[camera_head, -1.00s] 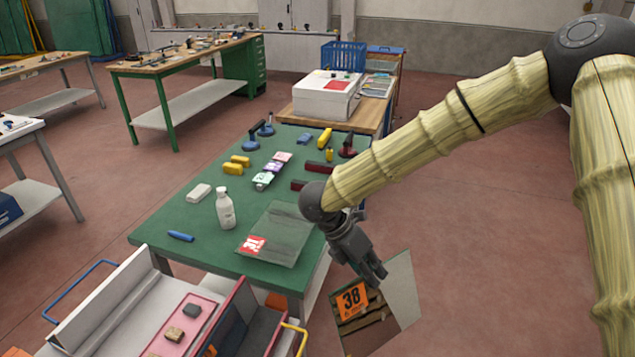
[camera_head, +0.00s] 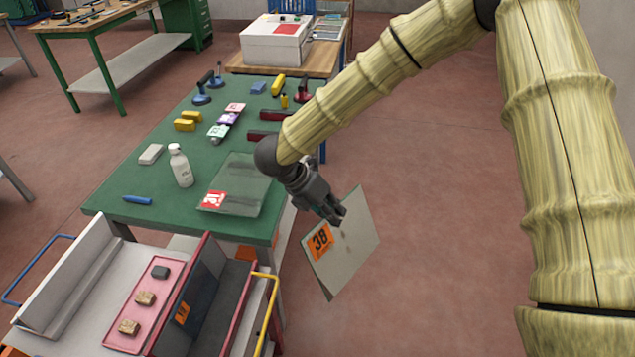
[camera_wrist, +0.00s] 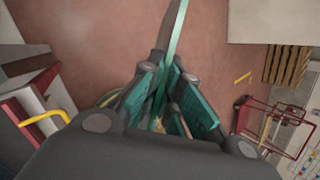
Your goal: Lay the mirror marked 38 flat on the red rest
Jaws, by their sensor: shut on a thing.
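The mirror (camera_head: 352,245) with an orange label marked 38 hangs steeply tilted in the air, clear of the green table's right edge. My gripper (camera_head: 340,218) is shut on its upper edge. In the wrist view the mirror (camera_wrist: 177,35) shows edge-on as a thin greenish strip between the jaws of my gripper (camera_wrist: 165,100). Two dark red bars, one farther back (camera_head: 275,115) and one nearer (camera_head: 262,135), lie on the table beside my arm, which partly covers them. They look like the red rest, but I cannot tell for sure.
The green table (camera_head: 120,185) also holds a glass sheet (camera_head: 240,185) with a red label, a white bottle (camera_head: 182,168), yellow blocks (camera_head: 185,122) and suction cups. A cart with a pink tray (camera_head: 145,300) and a yellow handle (camera_head: 268,310) stands in front. Floor at right is clear.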

